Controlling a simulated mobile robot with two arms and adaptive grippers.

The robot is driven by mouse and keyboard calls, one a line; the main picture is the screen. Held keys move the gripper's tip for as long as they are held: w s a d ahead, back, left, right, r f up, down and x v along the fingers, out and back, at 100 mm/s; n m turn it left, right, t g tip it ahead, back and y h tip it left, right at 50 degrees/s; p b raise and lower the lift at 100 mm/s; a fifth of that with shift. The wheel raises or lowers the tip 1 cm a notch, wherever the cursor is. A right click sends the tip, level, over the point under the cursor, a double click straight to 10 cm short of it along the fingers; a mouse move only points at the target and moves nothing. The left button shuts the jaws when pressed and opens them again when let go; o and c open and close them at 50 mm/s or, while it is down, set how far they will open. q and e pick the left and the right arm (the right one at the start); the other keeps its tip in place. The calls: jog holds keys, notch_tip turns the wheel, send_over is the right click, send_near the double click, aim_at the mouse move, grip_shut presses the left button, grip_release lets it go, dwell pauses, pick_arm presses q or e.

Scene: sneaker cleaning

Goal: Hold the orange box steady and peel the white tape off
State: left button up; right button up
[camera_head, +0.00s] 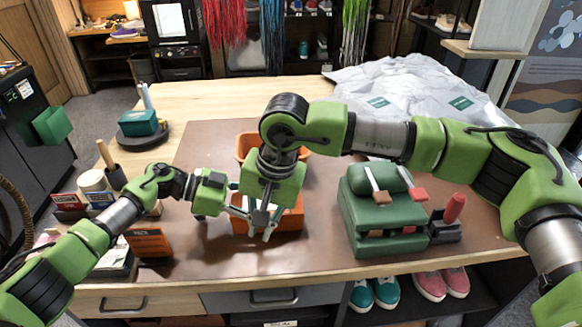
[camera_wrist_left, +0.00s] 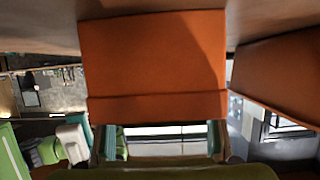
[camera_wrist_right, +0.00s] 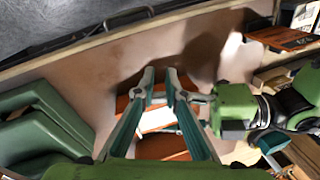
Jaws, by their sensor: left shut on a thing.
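The orange box (camera_head: 285,217) stands on the brown mat near the table's front, partly hidden by my grippers. It fills the middle of the left wrist view (camera_wrist_left: 152,55). My left gripper (camera_head: 238,208) reaches it from the left and is shut on it, with a finger at each side of it in its wrist view (camera_wrist_left: 160,138). White tape (camera_wrist_right: 155,119) lies across the box in the right wrist view. My right gripper (camera_head: 260,235) is above the box, pointing down. Its fingertips (camera_wrist_right: 160,74) are a small gap apart, with nothing visible gripped between them.
An orange bin (camera_head: 246,146) stands behind the box. The mat's front is clear.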

jog(key=w+d+r+n+t+h, duration=0.2)
jog(key=w+d+r+n+t, duration=0.15)
jog(key=w+d+r, duration=0.45)
jog(key=x, duration=0.6)
jog(key=a+x, duration=0.1)
jog(key=x, duration=0.3)
jog(key=shift+s+f, duration=0.2)
jog(key=shift+s, duration=0.2)
grip_shut()
jog(key=shift+r, duration=0.35)
jog(key=shift+a+r, duration=0.1)
jog(key=shift+r, duration=3.25)
jog(key=shift+r, duration=0.2)
